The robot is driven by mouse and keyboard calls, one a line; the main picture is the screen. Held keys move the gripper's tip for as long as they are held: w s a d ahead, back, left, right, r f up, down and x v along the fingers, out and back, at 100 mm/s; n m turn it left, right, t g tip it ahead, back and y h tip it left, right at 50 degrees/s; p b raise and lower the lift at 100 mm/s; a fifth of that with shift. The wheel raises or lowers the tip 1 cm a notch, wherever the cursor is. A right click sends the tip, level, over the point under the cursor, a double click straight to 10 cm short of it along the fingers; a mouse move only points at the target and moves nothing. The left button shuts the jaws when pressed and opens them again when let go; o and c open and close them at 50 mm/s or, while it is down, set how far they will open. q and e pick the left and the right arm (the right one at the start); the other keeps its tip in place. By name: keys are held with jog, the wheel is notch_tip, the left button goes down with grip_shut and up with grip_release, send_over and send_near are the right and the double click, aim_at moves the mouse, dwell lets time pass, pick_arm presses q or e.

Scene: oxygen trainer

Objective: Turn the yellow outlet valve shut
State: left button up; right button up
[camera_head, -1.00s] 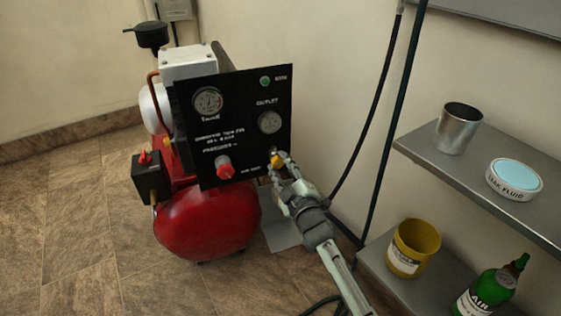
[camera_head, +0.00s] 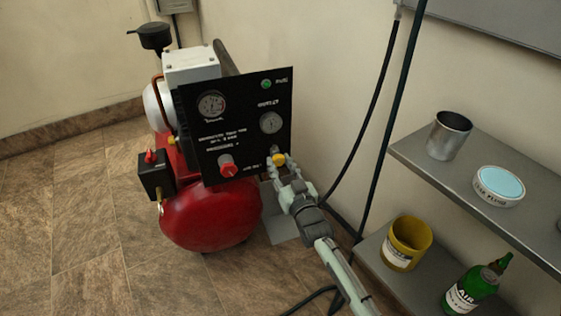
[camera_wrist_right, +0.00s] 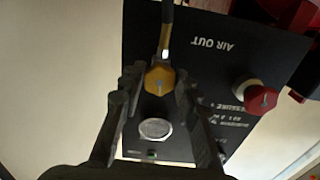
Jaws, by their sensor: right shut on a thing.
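The yellow outlet valve (camera_head: 279,159) sits at the lower right of the black panel (camera_head: 236,143), below the outlet gauge (camera_head: 271,122). My right gripper (camera_head: 282,170) is shut on the valve from the front. In the right wrist view the yellow valve (camera_wrist_right: 160,80) shows between the fingers of my right gripper (camera_wrist_right: 156,86), with a dark hose or stem leading away above it. The panel text there reads "AIR OUT", upside down. My left gripper is not in any view.
A red pressure knob (camera_head: 228,168) is left of the valve, above the red tank (camera_head: 210,217). Dark hoses (camera_head: 384,120) hang along the wall. On the right, grey shelves (camera_head: 440,181) hold a metal cup (camera_head: 449,136), a leak fluid tin (camera_head: 499,186), a yellow pot (camera_head: 407,243) and a green bottle (camera_head: 475,286).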

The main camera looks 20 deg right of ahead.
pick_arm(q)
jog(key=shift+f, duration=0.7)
pick_arm(e)
jog(key=shift+m, duration=1.2)
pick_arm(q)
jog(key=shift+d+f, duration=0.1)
pick_arm(e)
jog(key=o, duration=1.2)
jog(key=shift+c, duration=0.2)
jog(key=shift+s+f, duration=0.1)
jog(key=shift+s, duration=0.15)
jog(key=s, duration=1.1)
jog(key=shift+s+d, duration=0.2)
jog(key=shift+s, duration=0.1)
